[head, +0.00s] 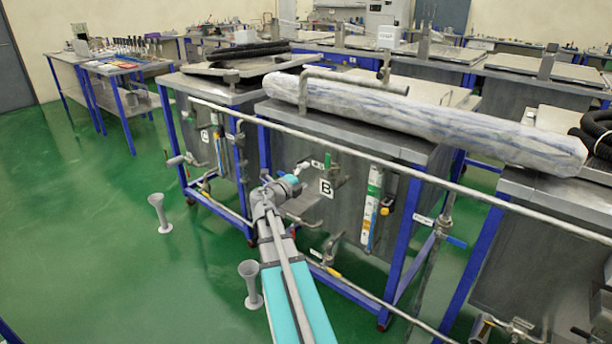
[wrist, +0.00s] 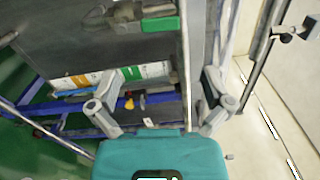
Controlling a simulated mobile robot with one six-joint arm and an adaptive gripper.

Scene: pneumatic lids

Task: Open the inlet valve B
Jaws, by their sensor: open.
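The grey tank marked B (head: 326,188) stands in the middle of the head view, in a blue frame. A valve with a green handle (wrist: 160,24) and a metal body (wrist: 122,14) shows at the top of the wrist view, on a grey wall. A small green part (head: 328,161) on the pipework above the B label shows in the head view. I cannot tell for sure which valve is the inlet. My gripper (wrist: 160,100) is open and empty, its fingers apart. The green handle lies beyond the fingertips, not between them. In the head view my arm reaches the tank front near the label.
A long rail (head: 350,150) runs across the tank fronts. A wrapped pipe (head: 430,120) lies on top of the tanks. A level gauge (head: 371,210) and lower pipes (head: 328,248) are right of the arm. Green floor (head: 90,240) is free at left, apart from two grey stands (head: 160,213).

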